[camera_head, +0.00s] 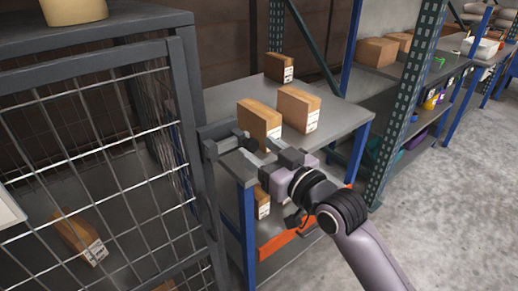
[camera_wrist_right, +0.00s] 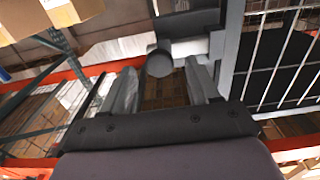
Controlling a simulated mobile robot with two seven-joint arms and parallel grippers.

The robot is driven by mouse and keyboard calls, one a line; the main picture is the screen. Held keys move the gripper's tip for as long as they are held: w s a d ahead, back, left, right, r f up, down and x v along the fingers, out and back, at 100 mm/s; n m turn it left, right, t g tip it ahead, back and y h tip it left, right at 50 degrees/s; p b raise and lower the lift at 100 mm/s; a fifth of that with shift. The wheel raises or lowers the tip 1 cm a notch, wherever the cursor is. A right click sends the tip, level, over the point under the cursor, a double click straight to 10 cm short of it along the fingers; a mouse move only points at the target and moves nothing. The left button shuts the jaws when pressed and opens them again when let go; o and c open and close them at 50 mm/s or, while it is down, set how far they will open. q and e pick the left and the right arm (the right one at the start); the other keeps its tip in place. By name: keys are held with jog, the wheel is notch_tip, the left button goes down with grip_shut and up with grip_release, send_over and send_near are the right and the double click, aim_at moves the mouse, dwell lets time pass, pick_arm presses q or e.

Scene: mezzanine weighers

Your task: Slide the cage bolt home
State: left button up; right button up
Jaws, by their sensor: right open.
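The grey wire-mesh cage (camera_head: 100,150) stands at the left, with its dark frame post near my right gripper. The cage bolt (camera_head: 222,143) is a grey bar with a round dark knob, mounted on that post and pointing right. My right gripper (camera_head: 260,149) is at the bolt's knob end, its fingers pointing toward the post. In the right wrist view the knob (camera_wrist_right: 160,62) lies between the tips of the open fingers (camera_wrist_right: 160,75). I cannot tell whether either finger touches it. My left gripper is not in view.
A grey table (camera_head: 335,115) behind the gripper holds several cardboard boxes (camera_head: 299,108). Another box (camera_head: 80,238) lies inside the cage. Blue-legged shelving (camera_head: 400,95) stands at the right. The concrete floor (camera_head: 450,220) at the lower right is clear.

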jog(key=shift+w+a, duration=0.3)
jog(key=shift+w, duration=0.1)
